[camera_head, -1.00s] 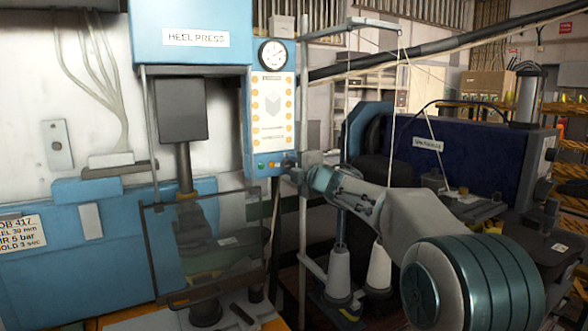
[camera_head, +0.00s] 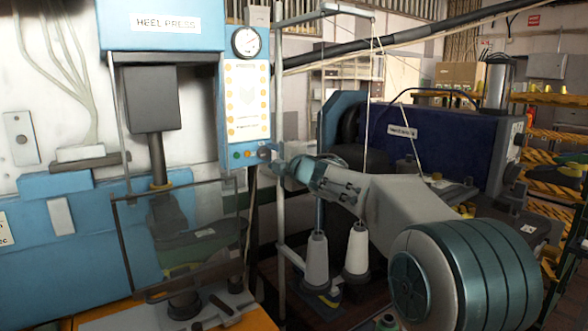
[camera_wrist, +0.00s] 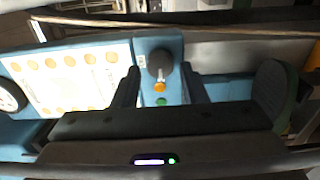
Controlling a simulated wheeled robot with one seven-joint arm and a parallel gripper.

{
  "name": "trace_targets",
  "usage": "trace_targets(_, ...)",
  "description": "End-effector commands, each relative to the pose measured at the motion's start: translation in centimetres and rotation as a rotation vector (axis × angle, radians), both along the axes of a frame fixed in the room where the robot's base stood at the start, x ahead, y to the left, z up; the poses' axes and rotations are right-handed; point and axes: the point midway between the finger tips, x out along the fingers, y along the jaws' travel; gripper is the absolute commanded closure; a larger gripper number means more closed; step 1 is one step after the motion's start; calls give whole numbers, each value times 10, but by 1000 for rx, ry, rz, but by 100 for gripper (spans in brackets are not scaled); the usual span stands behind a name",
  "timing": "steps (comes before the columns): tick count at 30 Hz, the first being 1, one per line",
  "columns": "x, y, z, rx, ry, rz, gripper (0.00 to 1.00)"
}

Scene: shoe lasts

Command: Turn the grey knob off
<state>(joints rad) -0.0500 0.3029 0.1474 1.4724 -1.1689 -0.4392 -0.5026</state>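The grey knob (camera_head: 264,153) is at the lower right of the blue heel press's control panel (camera_head: 245,100), beside a row of small coloured buttons. In the wrist view the knob (camera_wrist: 160,62) looks dark and round, with a short lighter bar on it. An orange button (camera_wrist: 160,87) and a green button (camera_wrist: 161,102) line up below it. My gripper (camera_wrist: 160,72) is open, with one finger on each side of the knob and gaps visible. In the head view my gripper (camera_head: 279,168) is close to the panel; its fingertips are hard to make out.
A thin grey upright post (camera_head: 280,215) stands close beside my gripper. White thread cones (camera_head: 316,258) stand below my arm. A pressure gauge (camera_head: 246,41) tops the panel. A clear guard (camera_head: 185,235) hangs at the press, left of the knob.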

Motion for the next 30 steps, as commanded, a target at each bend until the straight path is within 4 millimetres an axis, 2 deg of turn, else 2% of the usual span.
trace_targets(9, -53, -36, -1, -1, -2, -2, 61)
trace_targets(15, -78, -54, -1, -2, -1, -2, 61)
trace_targets(21, -90, -61, -1, -1, 0, 0, 61)
trace_targets(30, -91, -62, -1, -1, 1, 0, 61)
